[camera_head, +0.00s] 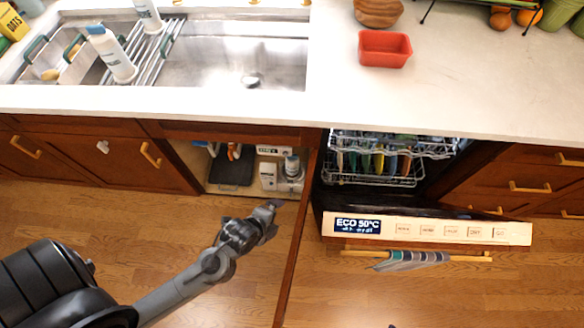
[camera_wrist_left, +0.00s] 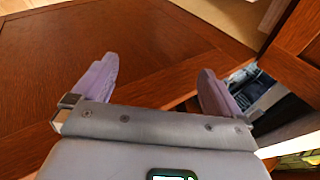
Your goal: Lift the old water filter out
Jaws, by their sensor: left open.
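White items stand inside the open cabinet under the sink. One is a white cylinder with a grey-blue top (camera_head: 291,168), on a white base; it may be the old water filter, but I cannot tell for sure. A white box-like unit (camera_head: 268,176) stands just left of it. My left gripper (camera_head: 270,209) is in front of and below the cabinet opening, apart from these items and left of the open door. In the left wrist view the gripper (camera_wrist_left: 157,84) has its fingers spread with nothing between them, facing a brown wooden panel. My right gripper is not in view.
The open cabinet door (camera_head: 299,235) stands out close to my left gripper's right side. The dishwasher door (camera_head: 428,229) is open to the right, below a loaded rack (camera_head: 375,181). A dark board (camera_head: 232,166) stands in the cabinet's left part. The floor (camera_head: 140,235) is clear.

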